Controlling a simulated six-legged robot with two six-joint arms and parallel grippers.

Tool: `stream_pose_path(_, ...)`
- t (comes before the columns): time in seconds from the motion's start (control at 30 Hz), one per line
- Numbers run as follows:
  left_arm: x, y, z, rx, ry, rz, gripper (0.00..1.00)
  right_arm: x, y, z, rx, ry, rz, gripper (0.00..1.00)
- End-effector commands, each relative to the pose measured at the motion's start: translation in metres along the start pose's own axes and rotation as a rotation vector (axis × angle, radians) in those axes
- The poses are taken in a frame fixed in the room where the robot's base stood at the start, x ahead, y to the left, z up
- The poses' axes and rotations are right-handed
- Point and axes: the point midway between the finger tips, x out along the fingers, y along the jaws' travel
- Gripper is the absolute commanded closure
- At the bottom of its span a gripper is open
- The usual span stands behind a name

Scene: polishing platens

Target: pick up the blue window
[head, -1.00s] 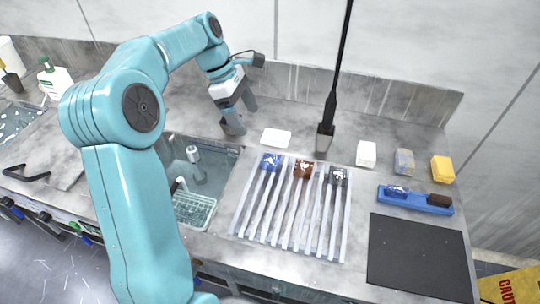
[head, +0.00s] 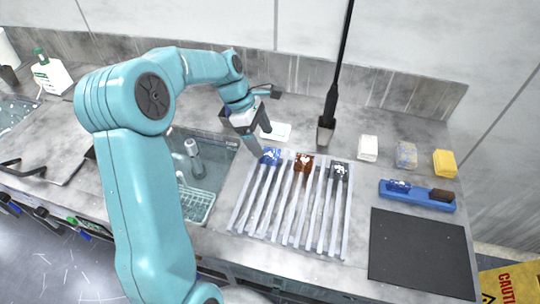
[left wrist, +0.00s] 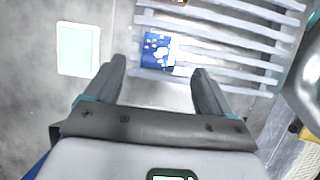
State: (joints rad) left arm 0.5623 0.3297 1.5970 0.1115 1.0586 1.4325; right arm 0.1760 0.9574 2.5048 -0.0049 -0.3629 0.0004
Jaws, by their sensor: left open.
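The blue window (head: 270,156) is a small blue block with white flecks. It lies at the back left end of the white slatted rack (head: 237,210). In the left wrist view the blue window (left wrist: 158,50) shows between and just beyond my fingertips. My left gripper (head: 259,141) is open and empty, close behind and above the blue window, apart from it as far as I can see. Its two fingers (left wrist: 160,70) stand wide in the left wrist view. My right gripper is in neither view.
A brown block (head: 304,163) and a dark grey block (head: 338,170) sit on the same rack. A white pad (head: 277,132) lies behind it, close to my gripper. A sink (head: 215,160) is at left; a dark rod in a holder (head: 326,130) stands behind.

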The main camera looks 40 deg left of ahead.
Motion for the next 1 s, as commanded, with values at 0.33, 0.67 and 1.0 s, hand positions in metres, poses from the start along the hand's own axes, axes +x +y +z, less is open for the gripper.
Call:
stream_pose_path(0.33, 0.046, -0.001, 0.000, 0.000, 0.000, -0.003, 0.17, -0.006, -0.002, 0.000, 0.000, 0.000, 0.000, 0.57)
stream_pose_path(0.67, 0.054, 0.000, 0.000, 0.001, 0.000, 0.000, 0.20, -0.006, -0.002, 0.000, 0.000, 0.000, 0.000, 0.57)
stream_pose_path(1.0, 0.053, 0.000, 0.000, 0.000, 0.000, 0.000, 0.81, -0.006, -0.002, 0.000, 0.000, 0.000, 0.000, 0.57)
